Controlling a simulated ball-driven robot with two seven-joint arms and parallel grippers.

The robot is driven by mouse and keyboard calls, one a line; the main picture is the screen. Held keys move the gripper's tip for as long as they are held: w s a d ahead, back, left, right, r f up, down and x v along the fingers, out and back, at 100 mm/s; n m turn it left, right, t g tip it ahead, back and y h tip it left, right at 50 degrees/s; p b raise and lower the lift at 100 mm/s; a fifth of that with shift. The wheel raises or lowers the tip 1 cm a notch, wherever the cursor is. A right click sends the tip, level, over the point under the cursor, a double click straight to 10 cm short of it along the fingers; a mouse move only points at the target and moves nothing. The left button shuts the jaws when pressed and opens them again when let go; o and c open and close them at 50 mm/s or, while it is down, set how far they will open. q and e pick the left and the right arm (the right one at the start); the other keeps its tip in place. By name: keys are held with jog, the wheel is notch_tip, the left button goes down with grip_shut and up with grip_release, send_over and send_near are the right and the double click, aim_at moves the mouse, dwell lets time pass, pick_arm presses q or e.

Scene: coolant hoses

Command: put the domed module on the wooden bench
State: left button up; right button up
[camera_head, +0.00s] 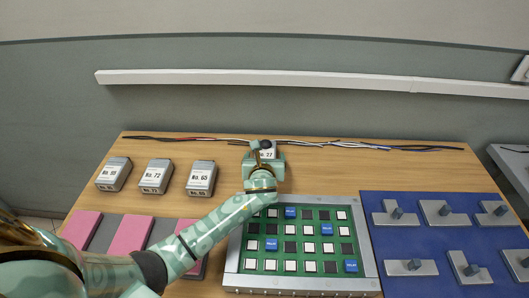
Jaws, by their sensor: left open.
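The wooden bench (323,167) stands against the wall. My left arm reaches across it from the lower left. My left gripper (264,151) is open at a grey labelled module, No. 27 (267,154), behind the green board. The hand covers much of this module, so I cannot tell whether it is held or what its full shape is. Three similar grey modules with white labels, the left one (114,174), the middle one (156,176) and the right one, No. 65 (201,178), stand in a row on the bench. I cannot clearly make out which module is domed. My right gripper is out of view.
A metal-framed green board (374,283) with white, dark and blue squares lies at the front middle. A blue mat (436,239) with several grey knobbed blocks lies at right. Pink pads (131,235) lie at front left. Cables (190,139) run along the back. Bare wood shows behind the blue mat.

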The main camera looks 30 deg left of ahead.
pick_arm(q)
jog(key=p+v, duration=0.2)
jog(key=v, duration=0.5)
jog(key=shift+s+d+r+p, duration=0.1)
jog(key=shift+s+r+p, duration=0.2)
jog(key=shift+s+d+r, duration=0.15)
jog(key=shift+s+d, duration=0.15)
jog(key=shift+s, duration=0.3)
